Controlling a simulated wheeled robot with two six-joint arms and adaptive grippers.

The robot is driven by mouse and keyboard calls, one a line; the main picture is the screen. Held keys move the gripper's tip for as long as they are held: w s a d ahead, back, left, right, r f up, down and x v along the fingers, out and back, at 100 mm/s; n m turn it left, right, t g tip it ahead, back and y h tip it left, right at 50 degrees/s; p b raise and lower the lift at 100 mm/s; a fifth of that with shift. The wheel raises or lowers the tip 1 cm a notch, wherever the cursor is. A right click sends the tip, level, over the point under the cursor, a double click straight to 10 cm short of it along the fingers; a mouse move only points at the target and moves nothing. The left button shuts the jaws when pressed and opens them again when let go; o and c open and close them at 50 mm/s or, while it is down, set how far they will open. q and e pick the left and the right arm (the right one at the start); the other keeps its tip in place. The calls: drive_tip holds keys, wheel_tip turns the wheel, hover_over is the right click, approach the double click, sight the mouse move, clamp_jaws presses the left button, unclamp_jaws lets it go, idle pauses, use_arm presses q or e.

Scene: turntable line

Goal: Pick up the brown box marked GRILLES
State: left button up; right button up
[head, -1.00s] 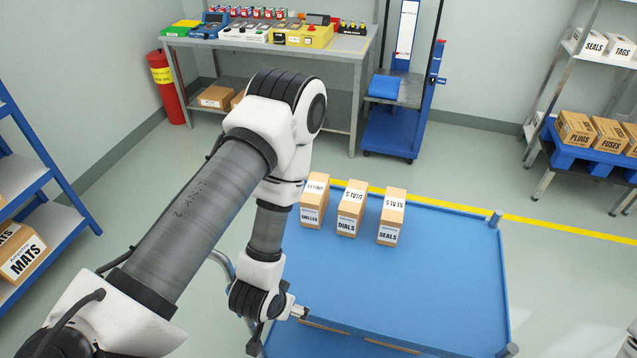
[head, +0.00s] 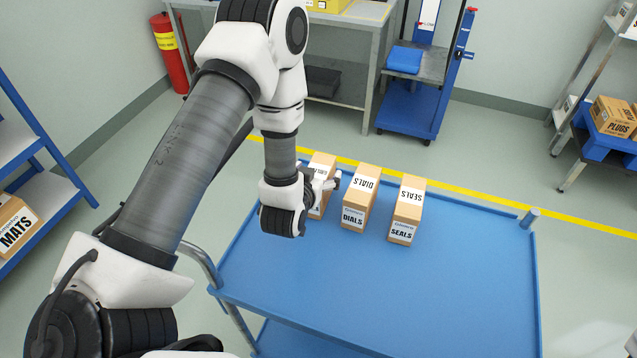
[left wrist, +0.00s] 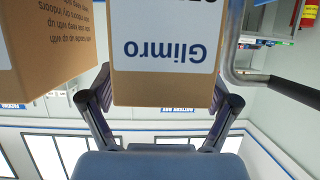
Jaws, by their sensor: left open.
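The brown GRILLES box (head: 323,161) stands at the left end of a row of boxes on the blue cart. My left gripper (head: 333,182) is in front of it and hides much of its label. In the left wrist view the box (left wrist: 160,89) shows upside down, with a white label reading "Glimro". The open fingers of my left gripper (left wrist: 160,100) are on either side of its near end. I cannot tell whether they touch it. My right gripper is not in view.
The DIALS box (head: 361,190) stands close to the right, also at the left wrist view's edge (left wrist: 45,50). The SEALS box (head: 407,205) is further right. The blue cart top (head: 420,290) is clear in front. A cart handle (head: 200,258) rises at the left.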

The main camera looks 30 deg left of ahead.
use_arm(q)
drive_tip(key=shift+w+a+f, duration=0.2)
drive_tip(key=shift+w+f, duration=0.15)
drive_tip(key=shift+w, duration=0.2)
drive_tip(key=shift+s+r, duration=0.1)
drive_tip(key=shift+s, duration=0.1)
drive_tip(key=c, duration=0.4)
drive_tip(key=shift+d, duration=0.1)
drive_tip(key=c, duration=1.1)
drive_tip(key=shift+r, duration=0.15)
